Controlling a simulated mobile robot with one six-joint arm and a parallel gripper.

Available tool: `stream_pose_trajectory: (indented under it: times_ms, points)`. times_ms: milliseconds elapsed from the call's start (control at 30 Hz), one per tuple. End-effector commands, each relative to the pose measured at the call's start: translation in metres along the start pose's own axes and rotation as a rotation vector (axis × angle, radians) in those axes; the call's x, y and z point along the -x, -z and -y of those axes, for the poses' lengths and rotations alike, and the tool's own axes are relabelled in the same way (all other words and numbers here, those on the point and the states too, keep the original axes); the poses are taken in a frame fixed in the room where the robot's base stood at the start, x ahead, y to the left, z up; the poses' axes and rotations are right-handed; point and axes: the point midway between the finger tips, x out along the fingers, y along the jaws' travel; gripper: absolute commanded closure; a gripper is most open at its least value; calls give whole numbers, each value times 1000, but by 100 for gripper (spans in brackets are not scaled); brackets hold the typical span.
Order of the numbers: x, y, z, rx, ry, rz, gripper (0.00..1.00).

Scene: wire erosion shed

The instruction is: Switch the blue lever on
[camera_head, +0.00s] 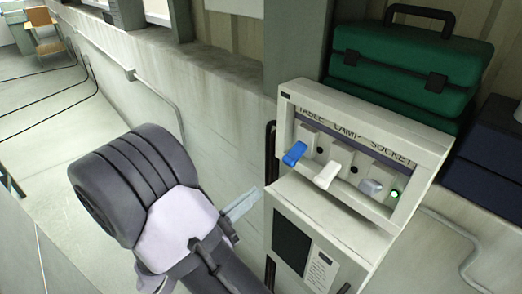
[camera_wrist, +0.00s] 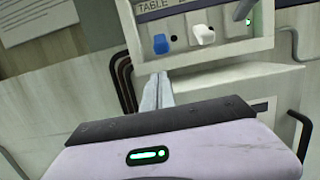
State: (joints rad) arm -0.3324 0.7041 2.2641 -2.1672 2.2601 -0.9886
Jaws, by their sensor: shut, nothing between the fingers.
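The blue lever (camera_head: 294,153) is the leftmost of three levers on a pale control box (camera_head: 431,152), below the word TABLE. It sticks out of the panel and points down and left. A dark, unlit indicator (camera_head: 320,150) sits beside it. The blue lever also shows in the wrist view (camera_wrist: 161,44), just above my fingertips. My gripper (camera_head: 254,192) is shut and empty, below and left of the blue lever, with a gap between them. In the wrist view its closed fingers (camera_wrist: 160,76) point up toward the panel.
A white lever (camera_head: 327,174) stands close right of the blue one. A grey lever (camera_head: 371,187) is further right, beside a lit green indicator (camera_head: 394,193). A green toolbox (camera_head: 400,65) stands behind the box. Dark pipes (camera_wrist: 126,82) run left of my fingers.

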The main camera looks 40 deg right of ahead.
Motion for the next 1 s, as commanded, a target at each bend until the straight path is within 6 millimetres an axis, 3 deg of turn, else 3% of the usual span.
stream_pose_trajectory:
  times_ms: [333, 700, 1000]
  points:
    - [-6, 3, 0, 0, 1, 1, 100]
    - [-76, 3, 1, -2, 4, 0, 100]
    - [-100, 2, 0, -1, 0, 0, 100]
